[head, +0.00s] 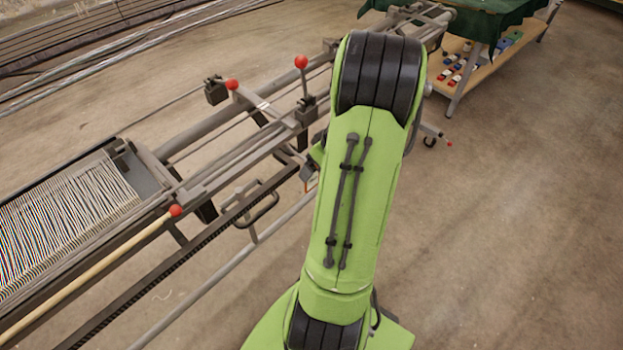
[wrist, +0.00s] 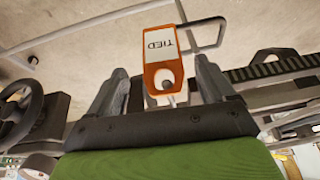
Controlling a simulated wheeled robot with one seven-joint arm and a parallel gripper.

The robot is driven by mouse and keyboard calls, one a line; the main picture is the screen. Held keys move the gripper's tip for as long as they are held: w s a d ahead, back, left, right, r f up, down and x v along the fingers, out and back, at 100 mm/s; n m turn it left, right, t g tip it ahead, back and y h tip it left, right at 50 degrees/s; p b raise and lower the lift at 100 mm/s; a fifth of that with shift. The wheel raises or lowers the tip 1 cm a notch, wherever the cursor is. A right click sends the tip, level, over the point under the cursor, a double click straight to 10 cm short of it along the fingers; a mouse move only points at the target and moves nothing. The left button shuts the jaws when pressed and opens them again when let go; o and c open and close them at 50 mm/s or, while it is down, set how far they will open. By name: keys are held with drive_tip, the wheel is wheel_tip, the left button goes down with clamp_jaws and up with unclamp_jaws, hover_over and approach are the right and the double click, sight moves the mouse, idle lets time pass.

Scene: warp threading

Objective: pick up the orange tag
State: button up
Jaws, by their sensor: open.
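The orange tag (wrist: 164,72) shows in the wrist view with a white label reading "TIED". A grey round peg or pin end shows in the hole at its near end, with a thin rod beside it. My gripper (wrist: 161,76) is open, with one finger on each side of the tag in the picture. I see gaps between the tag and both fingers; whether the tag lies at fingertip depth I cannot tell.
The loom frame (head: 225,188) with red-knobbed levers (head: 302,82) stands left of my arm. White warp threads (head: 70,225) lie at far left. A cart with a green cloth (head: 475,20) stands at upper right. The floor (head: 520,220) at right is clear.

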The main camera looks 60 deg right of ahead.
sight(312, 185)
drive_tip(key=b+x, duration=0.1)
drive_tip(key=x, duration=0.3)
drive_tip(key=shift+w+a+f+b, duration=0.1)
drive_tip(key=shift+w+f+b, duration=0.1)
drive_tip(key=shift+f+b, duration=0.15)
drive_tip(key=shift+r, duration=0.1)
drive_tip(key=shift+c, duration=0.8)
drive_tip(key=c, duration=1)
drive_tip(key=shift+o, duration=0.2)
drive_tip(key=shift+r, duration=0.1)
